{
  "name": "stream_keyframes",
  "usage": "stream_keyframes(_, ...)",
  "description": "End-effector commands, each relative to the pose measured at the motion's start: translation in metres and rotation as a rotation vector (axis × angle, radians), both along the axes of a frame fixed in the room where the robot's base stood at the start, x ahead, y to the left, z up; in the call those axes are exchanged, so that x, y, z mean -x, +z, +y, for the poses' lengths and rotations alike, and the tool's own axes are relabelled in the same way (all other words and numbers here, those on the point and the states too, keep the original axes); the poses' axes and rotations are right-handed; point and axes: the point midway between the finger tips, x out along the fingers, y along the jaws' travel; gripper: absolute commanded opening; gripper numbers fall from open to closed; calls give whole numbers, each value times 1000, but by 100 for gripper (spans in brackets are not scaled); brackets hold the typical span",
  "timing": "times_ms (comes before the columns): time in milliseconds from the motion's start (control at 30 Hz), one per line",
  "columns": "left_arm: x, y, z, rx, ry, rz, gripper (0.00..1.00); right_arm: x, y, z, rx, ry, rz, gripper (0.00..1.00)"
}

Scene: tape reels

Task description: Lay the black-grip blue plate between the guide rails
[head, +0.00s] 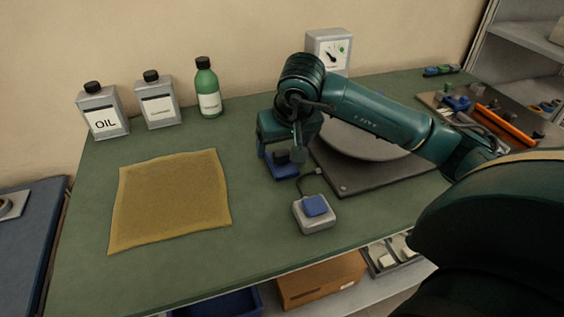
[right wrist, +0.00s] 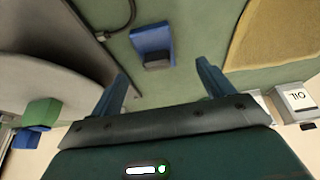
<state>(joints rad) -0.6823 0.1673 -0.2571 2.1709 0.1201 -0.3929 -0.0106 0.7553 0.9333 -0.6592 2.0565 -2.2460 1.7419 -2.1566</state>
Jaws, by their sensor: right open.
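The blue plate with its black grip (head: 286,172) lies on the green bench, left of the round grey disc. It also shows in the right wrist view (right wrist: 153,38), ahead of the fingers and roughly between them, with the black grip facing me. My right gripper (head: 281,152) is open and empty above the plate, partly covering it in the head view. Its two fingers show apart in the right wrist view (right wrist: 162,70), with no contact seen. I cannot make out the guide rails for certain. My left gripper is out of view.
A grey box with a blue top (head: 316,206) and cable sits near the front. A tan cloth (head: 172,203) lies left. Two oil cans (head: 103,112) and a green bottle (head: 207,88) stand behind. The disc's dark base (head: 370,180) and a cluttered tray (head: 490,112) are right.

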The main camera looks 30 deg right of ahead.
Motion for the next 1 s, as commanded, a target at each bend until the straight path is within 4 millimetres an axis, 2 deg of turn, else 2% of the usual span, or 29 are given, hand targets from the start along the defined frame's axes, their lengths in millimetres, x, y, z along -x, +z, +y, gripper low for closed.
stream_keyframes(67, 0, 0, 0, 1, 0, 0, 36, -4, -11, -1, -2, -1, 2, 80)
stream_keyframes(267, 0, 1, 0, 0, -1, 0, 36, -9, -22, -4, -2, -3, 2, 80)
stream_keyframes(500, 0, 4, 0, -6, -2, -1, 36, -21, -54, -13, -4, -2, 3, 80)
stream_keyframes(600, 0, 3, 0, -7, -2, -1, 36, -25, -62, -14, -3, -1, 0, 80)
stream_keyframes(867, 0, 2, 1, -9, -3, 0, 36, -27, -64, -15, -1, -1, -1, 80)
stream_keyframes(1000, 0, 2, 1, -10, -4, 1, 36, -26, -64, -14, -1, -1, -1, 69)
